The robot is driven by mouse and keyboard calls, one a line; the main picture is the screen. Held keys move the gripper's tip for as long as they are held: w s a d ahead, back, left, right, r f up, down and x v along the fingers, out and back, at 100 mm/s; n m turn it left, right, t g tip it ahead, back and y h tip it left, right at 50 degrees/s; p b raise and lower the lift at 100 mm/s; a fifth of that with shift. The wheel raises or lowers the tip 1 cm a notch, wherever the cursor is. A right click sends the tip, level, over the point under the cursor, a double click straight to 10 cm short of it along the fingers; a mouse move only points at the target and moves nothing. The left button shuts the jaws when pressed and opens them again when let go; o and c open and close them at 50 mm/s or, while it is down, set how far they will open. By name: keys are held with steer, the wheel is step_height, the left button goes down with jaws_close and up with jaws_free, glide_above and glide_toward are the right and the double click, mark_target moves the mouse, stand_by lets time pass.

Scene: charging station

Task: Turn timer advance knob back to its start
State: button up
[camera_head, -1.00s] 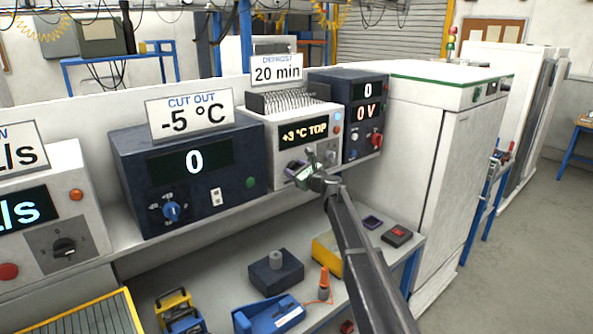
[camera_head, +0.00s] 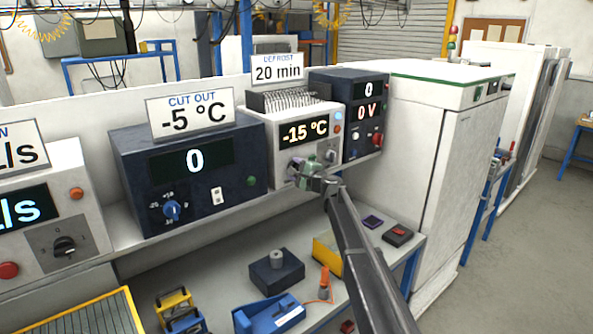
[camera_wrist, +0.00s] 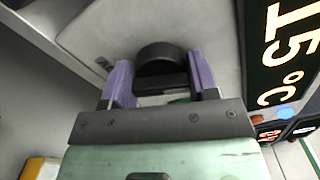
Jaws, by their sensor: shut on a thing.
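The timer advance knob is the black round knob (camera_wrist: 160,52) on the pale front panel, seen close up in the wrist view. My gripper (camera_wrist: 161,80) has its two purple fingers on either side of it and is shut on it. In the head view my gripper (camera_head: 306,170) is at the lower front of the white unit (camera_head: 280,147), where it hides the knob. The unit's display (camera_head: 305,131) reads -15 °C. A sign (camera_head: 277,69) above it reads DEFROST 20 min.
A dark unit (camera_head: 246,155) showing 0 stands to the left. A narrow dark unit (camera_head: 350,85) showing 0 and 0 V stands close on the right, with a white cabinet (camera_head: 430,120) beyond it. A lower shelf holds a dark block (camera_head: 277,272) and a blue tool (camera_head: 270,314).

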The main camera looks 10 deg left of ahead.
steer(key=shift+n, duration=1.1)
steer(key=shift+s, duration=0.1)
steer(key=o, duration=0.9)
steer(key=v, duration=1)
steer(key=shift+s+d, duration=0.2)
steer(key=shift+d, duration=0.1)
